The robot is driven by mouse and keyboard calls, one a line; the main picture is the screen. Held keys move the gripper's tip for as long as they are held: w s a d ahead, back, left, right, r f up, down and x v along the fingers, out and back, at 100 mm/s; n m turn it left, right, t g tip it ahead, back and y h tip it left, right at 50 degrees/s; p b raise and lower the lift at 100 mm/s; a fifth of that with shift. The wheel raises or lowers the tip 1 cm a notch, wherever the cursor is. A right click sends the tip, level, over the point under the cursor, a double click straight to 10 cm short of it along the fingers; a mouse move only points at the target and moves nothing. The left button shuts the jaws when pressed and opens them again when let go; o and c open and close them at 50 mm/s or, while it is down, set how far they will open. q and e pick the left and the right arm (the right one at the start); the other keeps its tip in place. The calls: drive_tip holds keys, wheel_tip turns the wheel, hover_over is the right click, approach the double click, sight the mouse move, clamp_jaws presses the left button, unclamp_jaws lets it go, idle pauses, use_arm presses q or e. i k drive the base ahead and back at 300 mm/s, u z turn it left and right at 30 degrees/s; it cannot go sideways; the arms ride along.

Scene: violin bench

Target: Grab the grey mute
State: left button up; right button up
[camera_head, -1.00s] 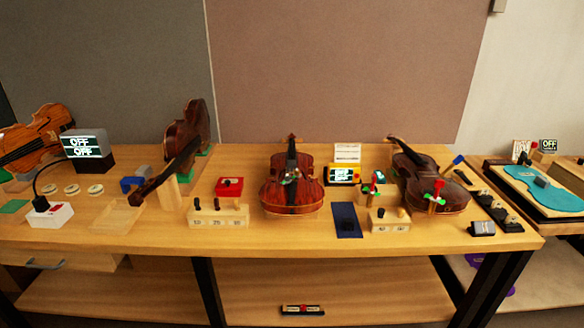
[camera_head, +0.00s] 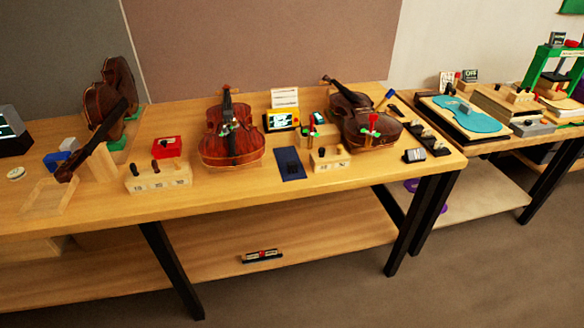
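I cannot make out for certain which thing is the grey mute. A small dark piece (camera_head: 293,168) lies on the blue mat (camera_head: 288,154) in front of the violins, too small to identify. A small grey and dark block (camera_head: 414,155) sits near the right front corner of the bench. A violin (camera_head: 232,146) lies at the middle of the bench, and another violin (camera_head: 367,132) with a red and green piece on it lies to its right. Neither of my grippers is in view.
The wooden bench (camera_head: 235,193) holds a pegged block (camera_head: 158,178), a red box (camera_head: 167,146), a small display (camera_head: 282,120) and a smaller pegged block (camera_head: 329,159). A second table (camera_head: 490,143) with a turquoise violin-shaped piece (camera_head: 464,114) stands right. Open floor lies front right.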

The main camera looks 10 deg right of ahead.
sight(228, 115)
drive_tip(key=k, duration=0.6)
drive_tip(key=z, duration=0.65)
drive_tip(key=i, duration=0.55)
drive_tip(key=z, duration=0.8)
drive_tip(key=i, duration=1.05)
drive_tip(key=u, duration=0.1)
